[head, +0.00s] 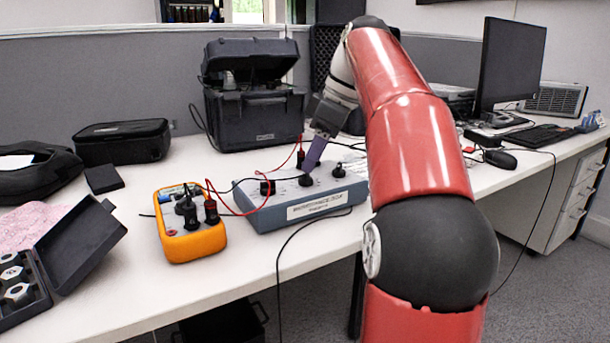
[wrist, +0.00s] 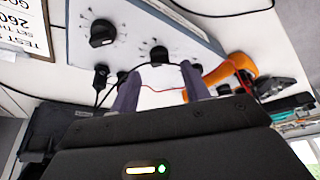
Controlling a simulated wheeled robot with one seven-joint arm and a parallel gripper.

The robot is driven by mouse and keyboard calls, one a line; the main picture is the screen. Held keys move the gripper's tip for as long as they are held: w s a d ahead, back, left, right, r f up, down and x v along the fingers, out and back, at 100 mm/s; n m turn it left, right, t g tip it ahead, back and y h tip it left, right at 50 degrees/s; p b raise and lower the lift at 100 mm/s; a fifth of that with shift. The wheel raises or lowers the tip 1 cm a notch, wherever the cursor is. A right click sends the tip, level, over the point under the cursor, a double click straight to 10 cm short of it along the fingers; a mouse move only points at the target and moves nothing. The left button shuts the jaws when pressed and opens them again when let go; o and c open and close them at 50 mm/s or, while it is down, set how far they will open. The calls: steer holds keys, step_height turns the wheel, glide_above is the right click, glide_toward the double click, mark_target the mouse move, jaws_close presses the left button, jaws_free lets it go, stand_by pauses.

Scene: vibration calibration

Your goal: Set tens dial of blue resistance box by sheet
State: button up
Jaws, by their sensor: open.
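The blue-grey resistance box (head: 315,207) stands on the white desk, with black dials and plugs on its sloping top. My gripper (head: 311,163) reaches down over the middle dial (head: 306,180). In the wrist view, my open gripper (wrist: 160,80) has its two purple fingers apart, with this dial (wrist: 158,55) just beyond and between their tips. I cannot tell whether they touch it. Another dial (wrist: 102,33) shows to the left, clear of the fingers. The dial settings are too small to read.
An orange meter (head: 190,243) stands left of the box, joined to it by red and black leads. A black case (head: 254,125) stands behind. An open case (head: 80,245) with metal pieces lies at the left. A monitor (head: 511,62) and keyboard (head: 537,135) are at the right.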

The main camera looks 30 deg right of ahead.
mark_target(309, 179)
steer(key=shift+b+x, duration=0.45)
steer(key=shift+x, duration=1.3)
steer(key=shift+s, duration=0.1)
steer(key=c, duration=1)
